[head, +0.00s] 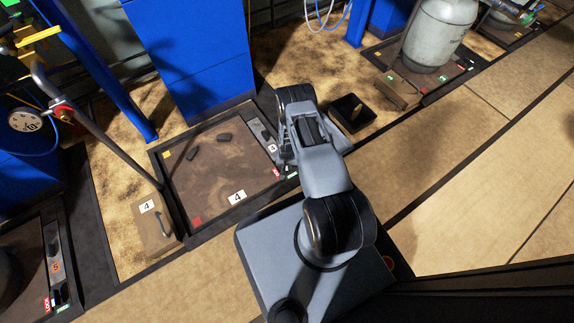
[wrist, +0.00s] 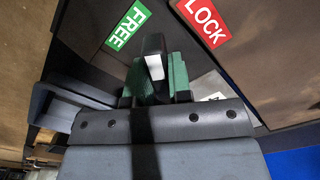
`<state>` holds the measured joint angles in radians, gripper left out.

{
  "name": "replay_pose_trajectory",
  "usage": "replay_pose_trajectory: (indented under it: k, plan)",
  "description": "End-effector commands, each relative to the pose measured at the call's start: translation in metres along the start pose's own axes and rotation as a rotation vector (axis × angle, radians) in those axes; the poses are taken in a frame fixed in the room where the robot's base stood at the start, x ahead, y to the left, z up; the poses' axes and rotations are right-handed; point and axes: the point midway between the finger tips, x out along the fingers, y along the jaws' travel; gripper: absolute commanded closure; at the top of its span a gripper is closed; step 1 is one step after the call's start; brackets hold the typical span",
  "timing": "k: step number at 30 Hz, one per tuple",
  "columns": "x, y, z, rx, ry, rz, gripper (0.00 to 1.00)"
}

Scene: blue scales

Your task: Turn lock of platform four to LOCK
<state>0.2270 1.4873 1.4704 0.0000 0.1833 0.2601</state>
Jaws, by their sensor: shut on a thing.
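Platform four (head: 215,165) is a brown plate in a dark frame, marked with a white 4 card (head: 237,197). Its grey lock strip (head: 262,133) runs along the right side and is partly hidden by my arm. In the wrist view, a black lock lever (wrist: 153,44) with a pale end face stands between the green pads of my gripper (wrist: 160,76). The gripper is shut on it. A green FREE label (wrist: 128,27) is to the left and a red LOCK label (wrist: 204,20) to the right. The lever lies between the two labels, touching neither in the picture.
Blue cabinets (head: 190,55) stand behind platform four. A small black open box (head: 351,113) is right of my arm. Platform five's lock strip (head: 55,255) is at lower left, and a grey tank (head: 440,33) stands at upper right. The tan floor at right is clear.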

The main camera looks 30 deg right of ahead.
Motion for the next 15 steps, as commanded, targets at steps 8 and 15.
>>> replay_pose_trajectory:
  k: [8, 15]
  plan:
    - [0.0, -0.001, 0.0001, 0.264, -0.002, 0.001, 1.0]
    - [0.0, -0.0023, -0.0003, 0.49, -0.002, 0.001, 1.0]
